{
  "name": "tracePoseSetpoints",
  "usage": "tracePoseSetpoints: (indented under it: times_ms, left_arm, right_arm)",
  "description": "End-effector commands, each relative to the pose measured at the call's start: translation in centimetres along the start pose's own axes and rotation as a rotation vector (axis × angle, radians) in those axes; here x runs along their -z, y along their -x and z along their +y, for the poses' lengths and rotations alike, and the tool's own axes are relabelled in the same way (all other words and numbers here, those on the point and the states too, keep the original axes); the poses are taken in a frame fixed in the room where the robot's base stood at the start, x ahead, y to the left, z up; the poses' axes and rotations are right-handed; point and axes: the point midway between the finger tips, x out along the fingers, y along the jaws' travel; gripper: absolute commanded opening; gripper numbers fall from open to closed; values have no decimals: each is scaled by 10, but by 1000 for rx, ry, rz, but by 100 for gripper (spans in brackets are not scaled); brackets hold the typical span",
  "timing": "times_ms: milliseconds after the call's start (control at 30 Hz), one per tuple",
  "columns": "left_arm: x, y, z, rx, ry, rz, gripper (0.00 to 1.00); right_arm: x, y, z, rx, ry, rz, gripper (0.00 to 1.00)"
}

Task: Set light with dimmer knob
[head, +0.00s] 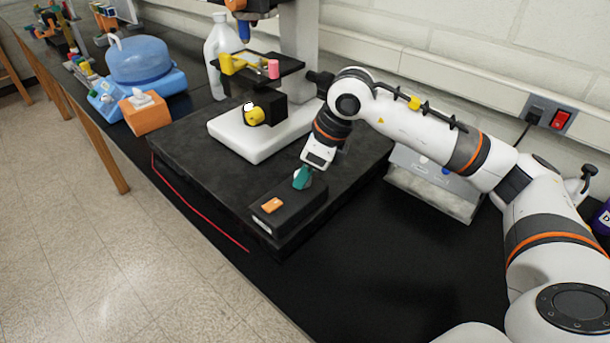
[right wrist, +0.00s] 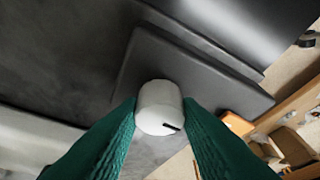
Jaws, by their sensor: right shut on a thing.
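A black control box (head: 290,207) lies on a dark slab in front of the microscope (head: 262,130). It bears an orange switch (head: 272,205) near its front end and a white dimmer knob at its far end. In the right wrist view the knob (right wrist: 160,106) is a white cylinder with a short dark mark on its face. My right gripper (head: 302,179) has teal fingers, and they are shut on the knob from both sides. The fingers partly hide the knob in the head view. My left gripper is not in view.
The microscope has a white base, a black stage and yellow knobs. An orange tissue box (head: 146,113), a blue jug (head: 138,60) and a white bottle (head: 221,50) stand left and behind. A metal-framed device (head: 436,185) stands right. The front right bench (head: 370,275) is clear.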

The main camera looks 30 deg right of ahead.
Motion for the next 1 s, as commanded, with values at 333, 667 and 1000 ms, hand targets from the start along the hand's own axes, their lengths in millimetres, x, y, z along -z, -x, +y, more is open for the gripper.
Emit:
tracePoseSetpoints:
  times_ms: [333,667,1000]
  left_arm:
    - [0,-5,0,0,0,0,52]
    - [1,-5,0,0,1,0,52]
    - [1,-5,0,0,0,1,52]
  right_arm:
    - [0,0,0,-23,-53,-3,8]
    - [0,0,0,-23,-54,-3,8]
    - [0,0,0,-22,-53,-2,52]
